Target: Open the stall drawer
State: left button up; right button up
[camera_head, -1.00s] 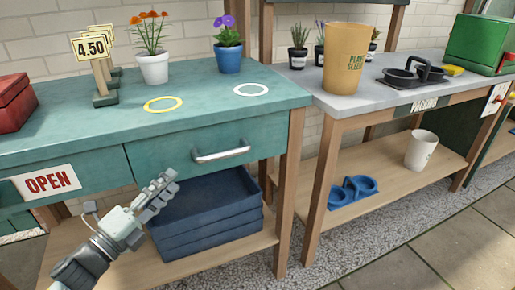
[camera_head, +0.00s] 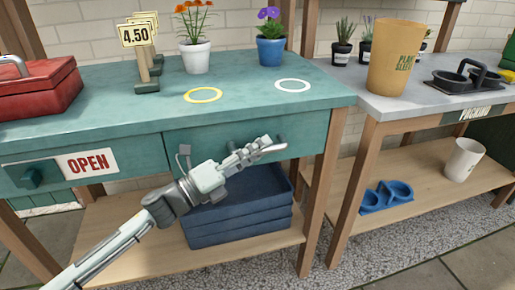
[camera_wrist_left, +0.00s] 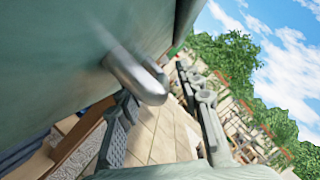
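The stall drawer (camera_head: 190,143) is a teal front below the stall's counter and looks closed. Its metal bar handle (camera_head: 283,138) is mostly hidden behind my left gripper (camera_head: 265,148) in the head view. In the left wrist view the rounded handle (camera_wrist_left: 138,78) sticks out from the teal drawer front (camera_wrist_left: 50,60). The fingers of my left gripper (camera_wrist_left: 158,95) are spread apart, with the handle's end between or just beyond their tips. I cannot tell whether they touch it. My right gripper is not in view.
On the teal counter (camera_head: 120,105) are a red box (camera_head: 40,95), a price sign (camera_head: 138,35), two potted flowers and two rings. Blue trays (camera_head: 240,220) sit on the shelf below. The packing table (camera_head: 350,100) stands at right. Paving in front is open.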

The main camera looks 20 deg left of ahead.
pick_arm(q)
jog(key=shift+c, duration=0.6)
grip_shut()
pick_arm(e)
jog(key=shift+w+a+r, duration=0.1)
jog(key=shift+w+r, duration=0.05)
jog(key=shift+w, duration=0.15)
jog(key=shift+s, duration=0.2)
